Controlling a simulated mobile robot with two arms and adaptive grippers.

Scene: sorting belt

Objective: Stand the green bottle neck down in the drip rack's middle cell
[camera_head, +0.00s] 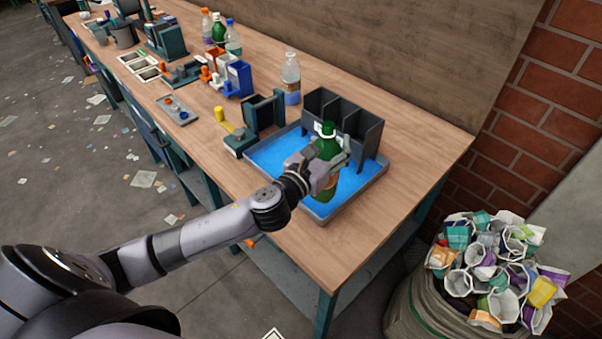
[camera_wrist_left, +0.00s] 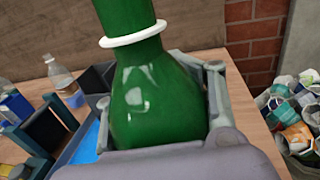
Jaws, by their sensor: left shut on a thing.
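The green bottle (camera_head: 327,150) is upright, neck up, in my left gripper (camera_head: 338,166) in the head view. The gripper is shut around the bottle's body. In the left wrist view the green bottle (camera_wrist_left: 155,95) fills the middle, with a white ring at its neck and a finger (camera_wrist_left: 217,95) along its right side. The dark grey drip rack (camera_head: 318,103), with a row of cells, stands at the back of a blue-bottomed tray (camera_head: 262,156). The bottle is in front of the rack and hides part of its front. My right gripper is not in view.
A clear bottle (camera_head: 291,80) with a bluish label stands behind the rack's left end. A dark teal holder (camera_head: 263,113) stands left of the tray. Blue and orange bins (camera_head: 238,78) and more bottles are farther back. A full waste sack (camera_head: 470,290) stands beyond the table's right edge.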

